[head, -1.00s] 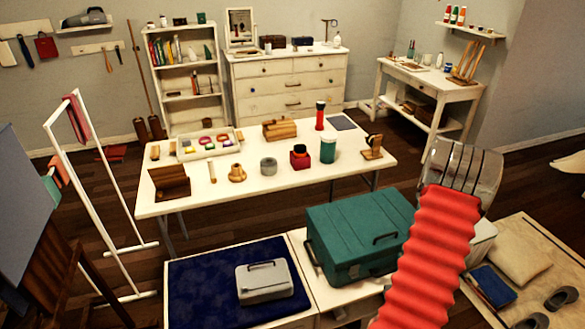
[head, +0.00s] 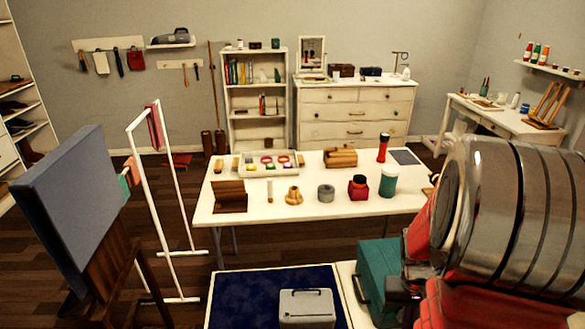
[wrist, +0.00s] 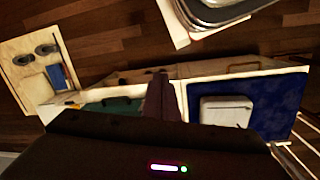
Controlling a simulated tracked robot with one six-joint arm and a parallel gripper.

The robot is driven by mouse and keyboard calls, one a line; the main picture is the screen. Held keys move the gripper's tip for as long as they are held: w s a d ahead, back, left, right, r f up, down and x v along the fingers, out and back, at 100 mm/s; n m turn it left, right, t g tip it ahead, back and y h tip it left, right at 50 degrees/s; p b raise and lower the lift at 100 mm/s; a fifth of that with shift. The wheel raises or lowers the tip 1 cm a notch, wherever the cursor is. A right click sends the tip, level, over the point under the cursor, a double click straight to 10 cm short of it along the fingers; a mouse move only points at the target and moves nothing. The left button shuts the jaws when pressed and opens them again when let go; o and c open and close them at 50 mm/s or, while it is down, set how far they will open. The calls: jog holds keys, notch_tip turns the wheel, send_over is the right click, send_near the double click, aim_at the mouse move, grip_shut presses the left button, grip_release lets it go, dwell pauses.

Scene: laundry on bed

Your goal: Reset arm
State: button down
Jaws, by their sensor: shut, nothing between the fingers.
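My arm (head: 500,215), with red and silver parts, fills the right side of the head view. It hides part of the teal box and the right end of the white table. My gripper (wrist: 158,82) shows in the wrist view as dark fingers held together, with nothing between them. It points out over the low furniture, between the teal box (wrist: 118,104) and the blue mat (wrist: 262,98), and touches nothing that I can see.
The white table (head: 330,207) bears several small items. A grey case (head: 306,308) lies on the blue mat (head: 245,296). A white rack (head: 150,200) and an easel board (head: 75,200) stand at left. Dark wooden floor (head: 185,235) lies free between rack and table.

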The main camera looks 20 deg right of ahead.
jog(key=w+a+r+n+t, duration=0.1)
jog(key=a+r+n+t, duration=0.2)
jog(key=a+r, duration=0.8)
jog(key=w+a+r+n+t, duration=0.1)
jog(key=a+r+n+t, duration=0.2)
jog(key=a+r, duration=0.8)
jog(key=a, duration=0.5)
jog(key=shift+a+r+n+t+y, duration=0.2)
jog(key=shift+a+n+t+y, duration=0.1)
jog(key=shift+a+t+y, duration=0.1)
jog(key=shift+d, duration=0.1)
